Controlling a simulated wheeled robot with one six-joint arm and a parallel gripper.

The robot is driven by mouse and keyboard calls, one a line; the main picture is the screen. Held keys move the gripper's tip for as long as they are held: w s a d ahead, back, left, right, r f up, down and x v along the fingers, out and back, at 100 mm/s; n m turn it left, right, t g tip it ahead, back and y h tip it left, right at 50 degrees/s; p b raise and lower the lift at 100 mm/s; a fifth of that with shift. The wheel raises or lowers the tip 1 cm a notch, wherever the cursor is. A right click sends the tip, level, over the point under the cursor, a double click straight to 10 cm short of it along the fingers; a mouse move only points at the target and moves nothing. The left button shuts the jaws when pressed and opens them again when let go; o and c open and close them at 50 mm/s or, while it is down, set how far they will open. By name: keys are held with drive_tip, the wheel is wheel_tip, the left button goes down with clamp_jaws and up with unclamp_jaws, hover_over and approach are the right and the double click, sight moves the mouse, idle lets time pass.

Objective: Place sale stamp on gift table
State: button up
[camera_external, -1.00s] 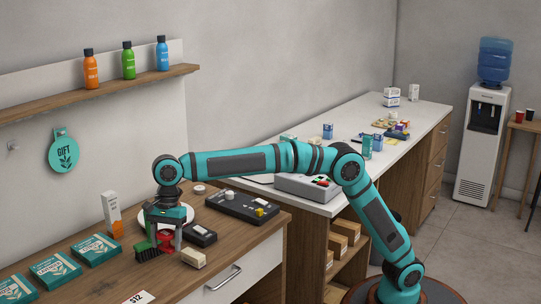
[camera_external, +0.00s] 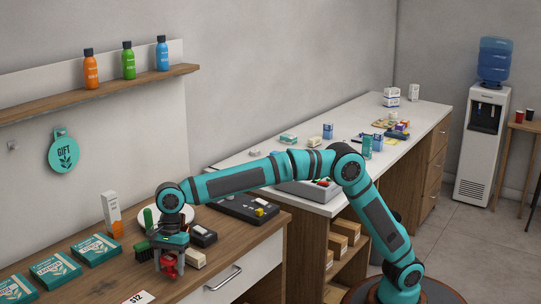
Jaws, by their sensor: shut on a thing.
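My gripper (camera_external: 171,256) is over the near wooden counter below the GIFT sign, pointing down. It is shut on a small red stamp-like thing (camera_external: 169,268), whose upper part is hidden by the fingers. The red thing is low over the counter (camera_external: 130,275); I cannot tell whether it touches the wood. A cream block (camera_external: 196,259) lies close to its right. A dark brush-like thing (camera_external: 143,252) lies just left of my gripper. An upright green handle (camera_external: 148,219) shows behind.
Teal boxes (camera_external: 95,249) lie at the left, with an orange and white carton (camera_external: 113,215) behind. A small black device (camera_external: 203,236) and a larger black one (camera_external: 246,207) stand to the right. A $12 card (camera_external: 138,297) lies at the front edge.

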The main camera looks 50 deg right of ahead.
drive_tip(key=shift+f, duration=0.8)
drive_tip(key=shift+f, duration=0.15)
drive_tip(key=o, duration=1)
drive_tip(key=v, duration=1.2)
drive_tip(key=shift+a, duration=0.1)
